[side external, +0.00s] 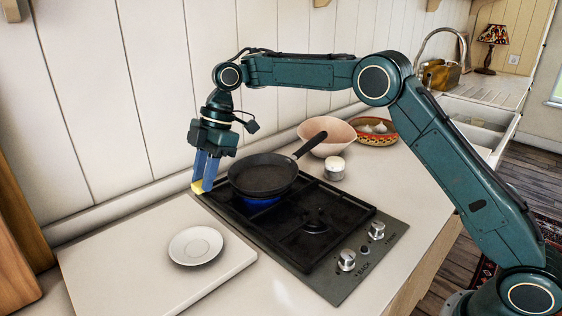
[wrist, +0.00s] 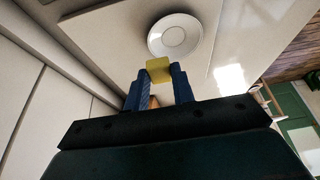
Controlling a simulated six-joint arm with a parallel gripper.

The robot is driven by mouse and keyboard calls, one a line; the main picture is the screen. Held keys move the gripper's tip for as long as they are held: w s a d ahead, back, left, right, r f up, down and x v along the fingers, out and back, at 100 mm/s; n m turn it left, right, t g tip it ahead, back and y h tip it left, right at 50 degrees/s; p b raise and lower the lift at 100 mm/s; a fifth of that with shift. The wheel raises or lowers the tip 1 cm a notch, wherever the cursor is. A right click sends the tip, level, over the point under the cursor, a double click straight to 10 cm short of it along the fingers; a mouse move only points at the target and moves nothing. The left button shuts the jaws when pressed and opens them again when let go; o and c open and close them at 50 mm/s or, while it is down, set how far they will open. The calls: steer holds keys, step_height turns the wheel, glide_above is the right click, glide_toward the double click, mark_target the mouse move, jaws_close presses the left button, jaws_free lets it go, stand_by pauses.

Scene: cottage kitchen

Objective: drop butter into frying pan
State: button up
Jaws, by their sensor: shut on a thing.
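My gripper (side external: 204,180) points down beside the left edge of the stove and is shut on a yellow piece of butter (side external: 197,187). In the wrist view the butter (wrist: 159,69) sits between the blue fingertips of my gripper (wrist: 158,80). The black frying pan (side external: 263,174) stands on the rear burner, just right of my gripper, with its handle pointing to the upper right. A blue flame shows under the pan. The pan is not visible in the wrist view. No butter shows in the visible part of the pan.
An empty white saucer (side external: 196,245) lies on a pale board (side external: 110,262) at the front left. The black stove (side external: 350,235) has a free front burner.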

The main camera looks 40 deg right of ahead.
steer(key=w+d+r+m+t, duration=0.1)
steer(key=d+m, duration=0.1)
steer(key=d, duration=0.6)
steer(key=w+d+r+m, duration=0.1)
steer(key=w+d+m, duration=0.1)
steer(key=d, duration=0.6)
steer(key=w+d+r+m+t+h, duration=0.1)
steer(key=w+d+r+m, duration=0.1)
steer(key=d, duration=0.6)
steer(key=shift+w+m+t, duration=0.2)
steer(key=shift+m+t, duration=0.1)
steer(key=shift+m, duration=0.4)
steer(key=shift+a+f, duration=0.2)
steer(key=shift+f, duration=0.2)
steer(key=shift+d+f, duration=0.2)
steer(key=shift+f, duration=2.35)
